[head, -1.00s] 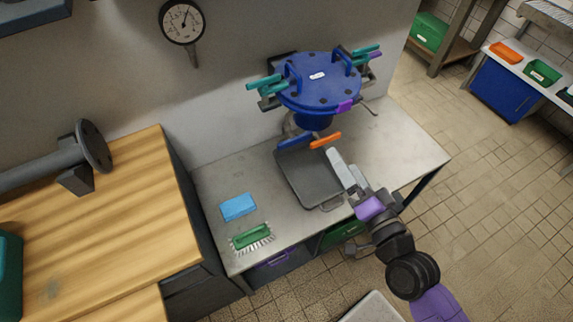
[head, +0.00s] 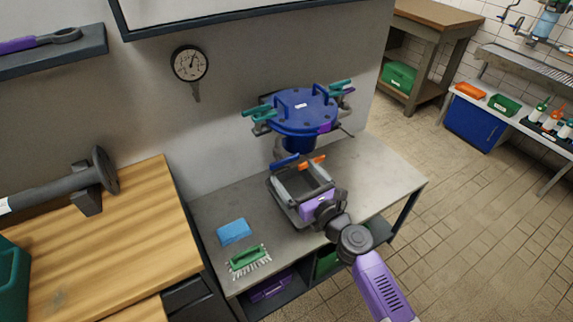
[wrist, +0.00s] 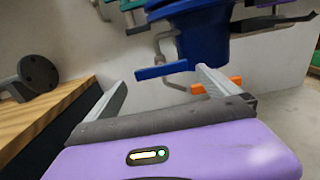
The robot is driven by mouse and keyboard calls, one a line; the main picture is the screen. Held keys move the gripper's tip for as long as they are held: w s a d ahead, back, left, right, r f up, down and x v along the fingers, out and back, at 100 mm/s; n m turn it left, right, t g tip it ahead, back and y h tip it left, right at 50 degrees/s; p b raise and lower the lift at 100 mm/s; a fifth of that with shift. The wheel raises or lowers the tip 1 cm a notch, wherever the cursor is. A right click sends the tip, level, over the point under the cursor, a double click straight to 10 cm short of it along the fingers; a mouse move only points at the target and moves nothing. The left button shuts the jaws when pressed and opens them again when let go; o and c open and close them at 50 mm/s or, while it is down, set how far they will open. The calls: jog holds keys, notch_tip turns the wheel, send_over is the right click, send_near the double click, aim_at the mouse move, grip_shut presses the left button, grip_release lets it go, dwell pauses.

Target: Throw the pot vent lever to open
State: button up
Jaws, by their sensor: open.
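The pot (head: 300,118) is blue with a bolted lid and stands at the back of the grey bench; it also shows in the wrist view (wrist: 203,35). Low on its front are a blue lever (head: 284,161) and an orange lever (head: 317,159). I cannot tell by label which is the vent lever. My gripper (head: 297,169) is open and empty, in front of the levers. In the wrist view the blue lever (wrist: 162,71) shows crosswise in the gap between my fingertips (wrist: 161,77). The orange lever (wrist: 218,86) is partly hidden behind my right finger. I see no contact.
A blue sponge (head: 234,231) and a green brush (head: 247,257) lie at the bench's front left. Teal-gripped clamps (head: 262,112) stick out from the lid. A wooden counter (head: 120,240) stands left. The bench's right side is clear.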

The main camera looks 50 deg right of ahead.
aim_at(286, 162)
jog(key=shift+x, duration=2.6)
jog(key=shift+d, duration=0.1)
jog(key=shift+c, duration=0.4)
jog(key=c, duration=1)
